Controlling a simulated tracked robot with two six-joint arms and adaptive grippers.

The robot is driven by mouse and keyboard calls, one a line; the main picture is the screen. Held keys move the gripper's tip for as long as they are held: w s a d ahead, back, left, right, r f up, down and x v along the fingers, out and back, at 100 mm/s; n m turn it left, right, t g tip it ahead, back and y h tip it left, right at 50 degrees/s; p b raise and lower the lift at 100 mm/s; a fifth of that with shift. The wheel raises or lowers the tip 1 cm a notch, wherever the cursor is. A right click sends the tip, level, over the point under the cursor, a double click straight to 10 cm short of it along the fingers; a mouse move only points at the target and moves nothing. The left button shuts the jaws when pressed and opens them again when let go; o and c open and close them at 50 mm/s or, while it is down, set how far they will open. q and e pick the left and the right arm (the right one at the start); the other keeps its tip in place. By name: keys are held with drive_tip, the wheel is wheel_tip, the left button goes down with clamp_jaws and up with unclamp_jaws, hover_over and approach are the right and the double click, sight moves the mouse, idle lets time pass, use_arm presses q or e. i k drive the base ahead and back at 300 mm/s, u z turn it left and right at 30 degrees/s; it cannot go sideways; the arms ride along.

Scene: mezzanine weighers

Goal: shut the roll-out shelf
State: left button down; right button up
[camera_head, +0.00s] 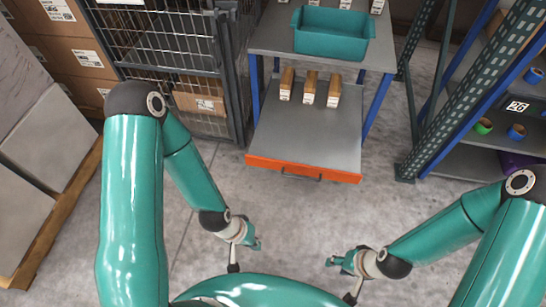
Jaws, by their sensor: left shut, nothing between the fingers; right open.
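The roll-out shelf (310,135) is a grey board pulled out toward me from under a table. Its orange front edge (303,169) carries a dark handle (302,176). Three small brown boxes with white labels stand on its back part, the middle one (309,87) among them. My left gripper (256,244) is shut and empty, low in front of the shelf and left of its middle. My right gripper (331,262) is open and empty, in front of the shelf and slightly to its right. Both grippers are apart from the shelf.
The grey table (270,38) above the shelf bears a teal bin (333,46) and several small boxes. A wire cage (165,45) stands at left, beside stacked cartons (75,58). A rack (470,160) stands at right. The concrete floor (290,220) before the shelf is clear.

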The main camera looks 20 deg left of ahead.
sight(319, 141)
drive_tip(key=z, duration=0.2)
drive_tip(key=i, duration=0.95)
drive_tip(key=u, duration=0.3)
